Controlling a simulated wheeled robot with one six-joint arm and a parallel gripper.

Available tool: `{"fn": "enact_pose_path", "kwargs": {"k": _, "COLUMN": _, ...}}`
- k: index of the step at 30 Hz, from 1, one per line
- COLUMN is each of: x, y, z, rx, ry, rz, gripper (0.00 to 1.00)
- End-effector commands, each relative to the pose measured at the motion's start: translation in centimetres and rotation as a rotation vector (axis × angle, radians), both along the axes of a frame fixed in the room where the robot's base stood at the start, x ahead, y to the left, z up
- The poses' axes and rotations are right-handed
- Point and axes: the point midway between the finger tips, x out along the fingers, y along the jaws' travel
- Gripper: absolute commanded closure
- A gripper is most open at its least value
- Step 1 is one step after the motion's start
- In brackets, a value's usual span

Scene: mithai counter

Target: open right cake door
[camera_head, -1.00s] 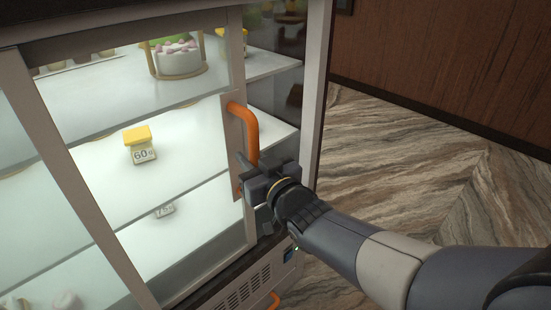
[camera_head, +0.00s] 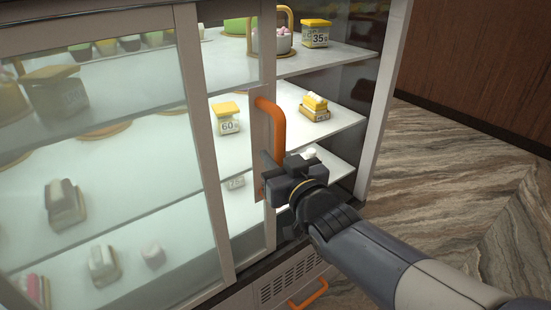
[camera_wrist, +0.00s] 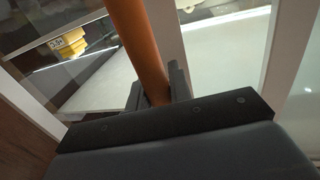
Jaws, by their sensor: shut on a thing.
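The right cake door (camera_head: 267,60) is a sliding glass panel with a pale frame. It stands partly open, with a gap between its right edge and the cabinet's right post. Its orange vertical handle (camera_head: 279,128) is on the door's right edge and also shows in the wrist view (camera_wrist: 137,42). My gripper (camera_head: 281,168) is shut on the lower part of the handle. In the wrist view its dark fingers (camera_wrist: 156,92) lie on both sides of the orange bar.
Through the gap, lit shelves hold a yellow-topped item (camera_head: 315,104), a price tag (camera_head: 315,34) and a bowl of sweets (camera_head: 283,42). The cabinet's right post (camera_head: 385,95) bounds the gap. A lower orange handle (camera_head: 309,295) is below. Bare floor (camera_head: 450,165) lies right.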

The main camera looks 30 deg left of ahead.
Motion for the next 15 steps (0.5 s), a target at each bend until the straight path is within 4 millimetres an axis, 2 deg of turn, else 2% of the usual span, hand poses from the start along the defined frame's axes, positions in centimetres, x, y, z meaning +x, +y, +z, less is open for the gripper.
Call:
{"fn": "enact_pose_path", "kwargs": {"k": 5, "x": -0.02, "y": 0.04, "z": 0.09, "rx": 0.002, "ry": -0.001, "rz": 0.001, "gripper": 1.0}}
{"fn": "enact_pose_path", "kwargs": {"k": 6, "x": -0.02, "y": 0.04, "z": 0.09, "rx": 0.002, "ry": -0.001, "rz": 0.001, "gripper": 0.79}}
{"fn": "enact_pose_path", "kwargs": {"k": 13, "x": -0.01, "y": 0.03, "z": 0.07, "rx": 0.002, "ry": -0.001, "rz": 0.001, "gripper": 0.6}}
{"fn": "enact_pose_path", "kwargs": {"k": 15, "x": -0.01, "y": 0.03, "z": 0.06, "rx": 0.002, "ry": -0.001, "rz": 0.001, "gripper": 0.59}}
